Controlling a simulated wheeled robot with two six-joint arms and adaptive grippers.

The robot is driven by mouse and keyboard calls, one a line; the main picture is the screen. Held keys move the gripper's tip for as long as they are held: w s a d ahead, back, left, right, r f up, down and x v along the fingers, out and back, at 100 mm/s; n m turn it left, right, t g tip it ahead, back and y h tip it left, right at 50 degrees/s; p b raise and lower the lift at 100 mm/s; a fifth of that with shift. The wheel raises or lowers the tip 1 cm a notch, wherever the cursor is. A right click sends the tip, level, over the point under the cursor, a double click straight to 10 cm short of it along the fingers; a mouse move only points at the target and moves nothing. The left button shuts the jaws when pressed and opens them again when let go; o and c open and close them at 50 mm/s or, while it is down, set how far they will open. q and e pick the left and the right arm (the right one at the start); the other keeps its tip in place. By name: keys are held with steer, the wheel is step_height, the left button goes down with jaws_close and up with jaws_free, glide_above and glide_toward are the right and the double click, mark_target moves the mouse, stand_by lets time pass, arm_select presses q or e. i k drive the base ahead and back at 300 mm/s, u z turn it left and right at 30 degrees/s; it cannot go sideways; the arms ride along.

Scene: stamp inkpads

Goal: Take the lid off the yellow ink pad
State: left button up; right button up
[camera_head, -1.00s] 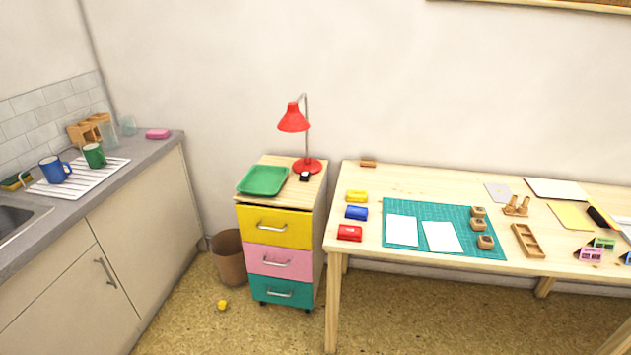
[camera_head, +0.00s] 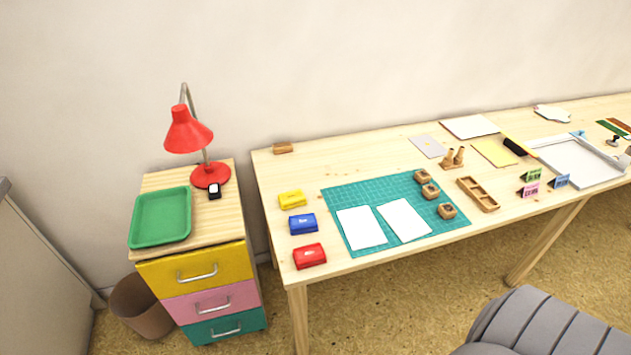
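The yellow ink pad (camera_head: 292,199) lies near the left end of the wooden table (camera_head: 330,166). It looks like a small yellow box with its lid on. A blue ink pad (camera_head: 303,224) and a red ink pad (camera_head: 309,256) lie in a row in front of it, towards the table's front edge. Neither of my grippers is in the picture.
A green cutting mat (camera_head: 345,192) with two white sheets lies right of the pads. A drawer cabinet (camera_head: 208,262) with a green tray (camera_head: 160,217) and red lamp (camera_head: 188,133) stands left of the table. A grey chair (camera_head: 535,325) stands at the lower right.

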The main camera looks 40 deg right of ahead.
mark_target(291, 199)
steer(key=z, duration=0.95)
steer(key=i, duration=0.85)
steer(key=z, duration=0.9)
